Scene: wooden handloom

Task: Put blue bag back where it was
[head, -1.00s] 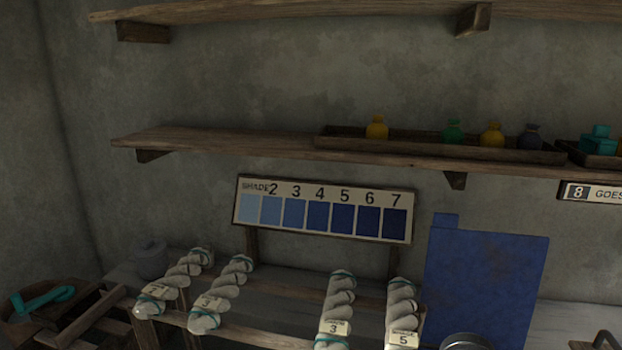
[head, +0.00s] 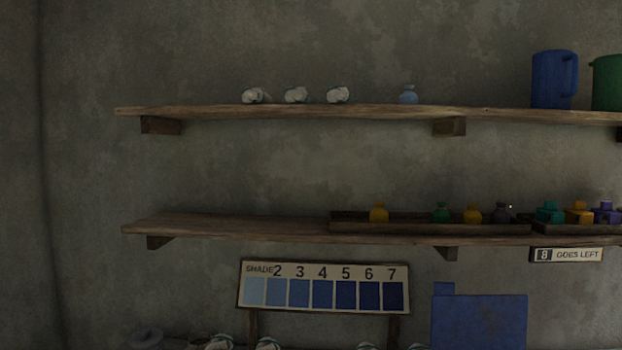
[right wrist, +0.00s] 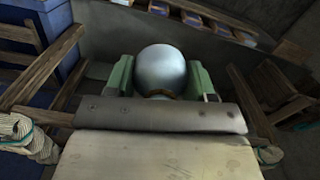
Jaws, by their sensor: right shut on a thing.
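In the right wrist view my right gripper (right wrist: 160,86) has its green fingers on both sides of a rounded, pale blue-grey thing (right wrist: 160,66), shut on it. A brown band shows at its lower edge; it looks like a small blue bag, though its full shape is hidden. Neither gripper shows in the head view, and my left gripper is in no view.
White bundles (head: 296,95) and a blue jug (head: 553,80) stand on the upper shelf. A shade chart (head: 322,288) is below.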

